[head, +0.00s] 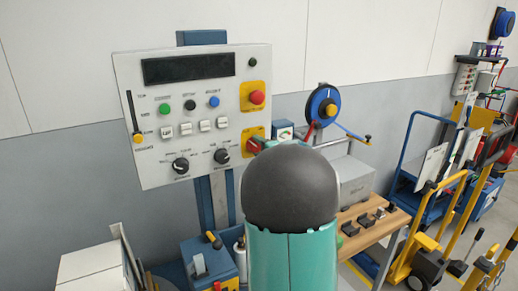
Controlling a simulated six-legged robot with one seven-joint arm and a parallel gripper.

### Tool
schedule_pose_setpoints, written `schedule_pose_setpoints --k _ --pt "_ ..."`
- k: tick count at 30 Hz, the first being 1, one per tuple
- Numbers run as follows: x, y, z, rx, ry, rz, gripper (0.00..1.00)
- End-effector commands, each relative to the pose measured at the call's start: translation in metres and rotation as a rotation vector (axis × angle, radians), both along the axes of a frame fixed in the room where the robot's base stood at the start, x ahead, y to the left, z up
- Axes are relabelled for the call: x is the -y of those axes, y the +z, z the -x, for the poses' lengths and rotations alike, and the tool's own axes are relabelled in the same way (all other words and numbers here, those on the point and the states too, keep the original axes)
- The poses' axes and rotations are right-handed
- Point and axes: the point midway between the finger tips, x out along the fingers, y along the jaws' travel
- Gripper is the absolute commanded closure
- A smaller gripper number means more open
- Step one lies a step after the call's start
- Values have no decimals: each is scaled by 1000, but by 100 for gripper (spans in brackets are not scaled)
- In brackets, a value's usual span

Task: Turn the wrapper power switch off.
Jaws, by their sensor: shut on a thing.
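The wrapper's control panel (150,110) is a pale upright board on a blue post in the head view. At its lower right is a yellow plate (252,131) with a red part (255,145), which looks like the power switch. The switch is partly covered by my arm, so its setting cannot be read. My teal arm with its dark round joint fills the middle foreground. My gripper's fingers are hidden behind that joint, so I cannot see how they meet the switch.
A red emergency button (257,97) sits on another yellow plate above. Two black knobs (180,166) are left of the switch. A wooden bench (376,240) and a blue cart (408,150) stand to the right. A blue box (210,264) stands below the panel.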

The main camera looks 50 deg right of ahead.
Motion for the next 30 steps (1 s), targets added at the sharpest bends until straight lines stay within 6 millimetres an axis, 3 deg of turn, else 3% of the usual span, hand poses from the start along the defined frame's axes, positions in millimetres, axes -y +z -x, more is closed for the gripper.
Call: schedule_pose_setpoints --k 5,6,9,20,25,30 --pt "0 1 -1 1 1 3 80" --pt "0 1 -1 1 2 3 53" --pt "0 1 0 1 1 1 35" --pt "-1 0 4 0 0 -1 35" --pt "-8 1 26 1 -1 -1 35" --pt "-19 1 62 2 -1 1 35"
